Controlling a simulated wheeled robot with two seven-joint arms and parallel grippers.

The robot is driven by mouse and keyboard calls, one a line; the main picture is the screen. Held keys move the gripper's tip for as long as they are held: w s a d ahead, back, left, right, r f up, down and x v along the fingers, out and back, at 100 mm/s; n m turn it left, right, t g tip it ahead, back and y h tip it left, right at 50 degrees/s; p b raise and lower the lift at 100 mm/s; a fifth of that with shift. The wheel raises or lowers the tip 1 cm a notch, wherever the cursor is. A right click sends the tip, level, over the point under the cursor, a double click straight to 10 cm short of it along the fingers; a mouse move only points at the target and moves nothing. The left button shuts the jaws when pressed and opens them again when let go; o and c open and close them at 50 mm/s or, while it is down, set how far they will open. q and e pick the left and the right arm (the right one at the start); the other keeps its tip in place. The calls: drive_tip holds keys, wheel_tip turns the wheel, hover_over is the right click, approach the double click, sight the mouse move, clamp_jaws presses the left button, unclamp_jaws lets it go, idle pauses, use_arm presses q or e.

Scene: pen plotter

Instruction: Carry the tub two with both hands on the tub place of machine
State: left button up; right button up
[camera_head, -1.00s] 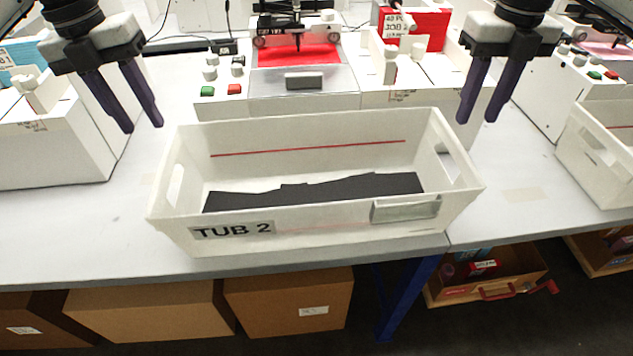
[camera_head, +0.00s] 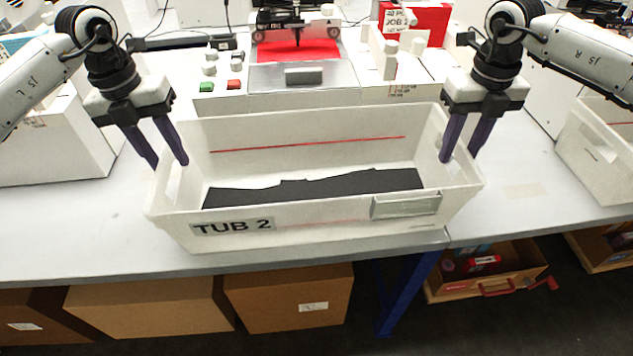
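Tub 2 (camera_head: 300,228) is a white open tub with a "TUB 2" label on its front wall, handle slots in its end walls and dark material inside. It stands on the white table near the front edge. My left gripper (camera_head: 170,162) is open at the tub's left end, one finger on each side of the end wall. My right gripper (camera_head: 457,160) is open at the right end, its fingers likewise on either side of the wall. The pen plotter (camera_head: 300,82) with a red sheet stands behind the tub. I cannot tell which spot is the tub place.
Another white tub (camera_head: 600,155) stands at the right. Green and red buttons (camera_head: 220,86) sit on the machine's left front. A white box (camera_head: 50,140) is at the left.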

use_arm(q)
drive_tip(key=shift+c, duration=0.6)
use_arm(e)
drive_tip(key=shift+c, duration=0.6)
use_arm(q)
clamp_jaws()
use_arm(e)
clamp_jaws()
use_arm(q)
drive_tip(key=shift+r, duration=0.1)
use_arm(e)
drive_tip(key=shift+r, duration=0.1)
